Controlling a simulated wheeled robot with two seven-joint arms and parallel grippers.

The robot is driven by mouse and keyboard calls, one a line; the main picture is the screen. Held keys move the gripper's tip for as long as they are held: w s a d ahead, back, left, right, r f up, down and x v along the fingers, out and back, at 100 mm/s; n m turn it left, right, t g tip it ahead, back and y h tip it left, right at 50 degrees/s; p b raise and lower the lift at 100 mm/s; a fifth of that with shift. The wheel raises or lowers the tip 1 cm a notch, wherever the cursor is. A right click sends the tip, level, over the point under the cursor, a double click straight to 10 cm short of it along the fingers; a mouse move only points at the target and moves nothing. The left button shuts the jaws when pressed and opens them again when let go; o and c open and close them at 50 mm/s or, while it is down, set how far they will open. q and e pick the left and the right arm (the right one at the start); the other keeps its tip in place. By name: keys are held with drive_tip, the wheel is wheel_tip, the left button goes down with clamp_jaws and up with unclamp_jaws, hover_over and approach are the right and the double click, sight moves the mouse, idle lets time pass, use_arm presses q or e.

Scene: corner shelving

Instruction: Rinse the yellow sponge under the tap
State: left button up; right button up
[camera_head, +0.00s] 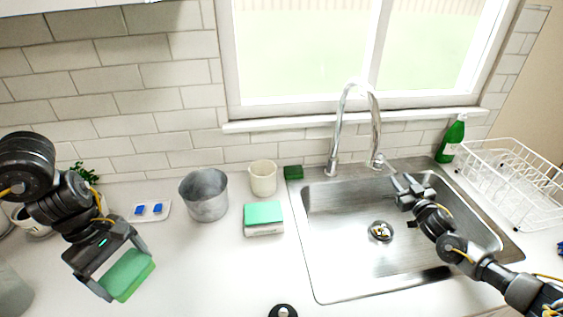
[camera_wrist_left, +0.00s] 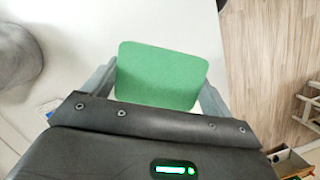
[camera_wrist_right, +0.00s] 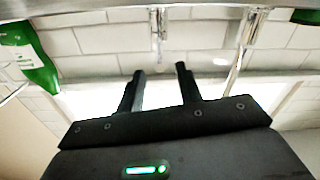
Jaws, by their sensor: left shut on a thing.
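My left gripper (camera_head: 126,274) is shut on a sponge with a green face (camera_wrist_left: 162,75), held over the counter at the far left. No yellow side of it shows in these views. No water stream shows.
On the counter stand a metal pot (camera_head: 205,195), a cream cup (camera_head: 263,178), a green-topped white block (camera_head: 263,219) and a dark green block (camera_head: 293,172). A green bottle (camera_head: 452,138) and white dish rack (camera_head: 515,180) are right of the sink. A drain (camera_head: 381,231) lies in the basin.

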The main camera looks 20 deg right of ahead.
sight(394, 169)
use_arm(q)
wheel_tip(394, 169, down, 4)
drive_tip(key=shift+r+b, duration=0.2)
drive_tip(key=shift+b, duration=1.05)
use_arm(e)
drive_tip(key=w, duration=0.4)
drive_tip(key=shift+w+d+f, duration=0.15)
drive_tip(key=shift+d+f, duration=0.05)
drive_tip(key=shift+d, duration=0.05)
use_arm(q)
drive_tip(key=shift+f+b, duration=0.3)
drive_tip(key=shift+b, duration=0.05)
use_arm(e)
drive_tip(key=shift+w+r, duration=0.2)
drive_tip(key=shift+w, duration=0.5)
clamp_jaws()
